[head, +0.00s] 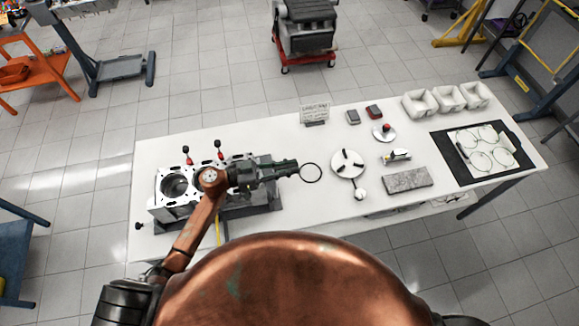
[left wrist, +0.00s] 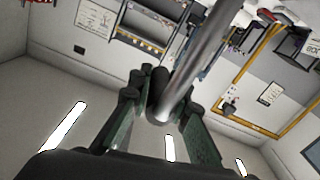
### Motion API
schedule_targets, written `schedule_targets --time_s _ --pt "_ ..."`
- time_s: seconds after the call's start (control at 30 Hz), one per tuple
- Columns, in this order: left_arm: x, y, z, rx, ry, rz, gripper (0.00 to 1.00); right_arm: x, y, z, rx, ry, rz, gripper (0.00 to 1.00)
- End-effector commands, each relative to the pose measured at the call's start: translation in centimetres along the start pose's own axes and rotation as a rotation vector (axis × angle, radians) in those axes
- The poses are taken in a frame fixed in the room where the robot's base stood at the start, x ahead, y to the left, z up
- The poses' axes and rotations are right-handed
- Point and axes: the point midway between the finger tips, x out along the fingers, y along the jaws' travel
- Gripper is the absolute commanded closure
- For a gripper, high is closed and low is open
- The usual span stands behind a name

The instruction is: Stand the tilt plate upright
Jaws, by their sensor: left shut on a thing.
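My left gripper (head: 291,168) is shut on a thin dark ring (head: 320,177), holding it past its fingertips over the middle of the white table. In the left wrist view a silvery curved bar, seemingly the ring (left wrist: 186,78), runs up from between the fingers (left wrist: 160,110). A round pale plate (head: 340,159) with dark pieces on it and a small round knob (head: 360,194) at its near edge is just right of the ring. It looks flat; I cannot tell surely whether it is the tilt plate. My right gripper is not in view.
An engine block (head: 163,184) stands on the left, partly behind my arm.

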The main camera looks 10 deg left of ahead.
Motion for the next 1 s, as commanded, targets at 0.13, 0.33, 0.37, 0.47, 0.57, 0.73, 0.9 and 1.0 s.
schedule_targets --time_s 0.13,0.33,0.37,0.47,0.57,0.73,0.9,1.0 --pt "0.0 0.0 0.0 0.000 0.000 0.000 1.00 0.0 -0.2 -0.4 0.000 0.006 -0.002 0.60" --pt "0.0 0.0 0.0 0.000 0.000 0.000 1.00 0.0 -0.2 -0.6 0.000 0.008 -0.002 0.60" --pt "0.0 0.0 0.0 0.000 0.000 0.000 1.00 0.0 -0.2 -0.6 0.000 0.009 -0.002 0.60" --pt "0.0 0.1 0.0 0.003 0.000 0.000 1.00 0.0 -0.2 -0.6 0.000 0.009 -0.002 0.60" --pt "0.0 0.3 0.1 0.012 -0.001 0.000 1.00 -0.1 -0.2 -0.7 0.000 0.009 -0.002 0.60" --pt "-0.1 1.1 0.3 0.044 -0.002 0.001 1.00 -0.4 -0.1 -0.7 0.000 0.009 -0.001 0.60" --pt "-0.1 2.5 0.7 0.105 -0.005 0.003 1.00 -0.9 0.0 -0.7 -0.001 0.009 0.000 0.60" --pt "-0.1 3.5 1.0 0.152 -0.004 0.003 1.00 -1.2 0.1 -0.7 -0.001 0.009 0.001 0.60"
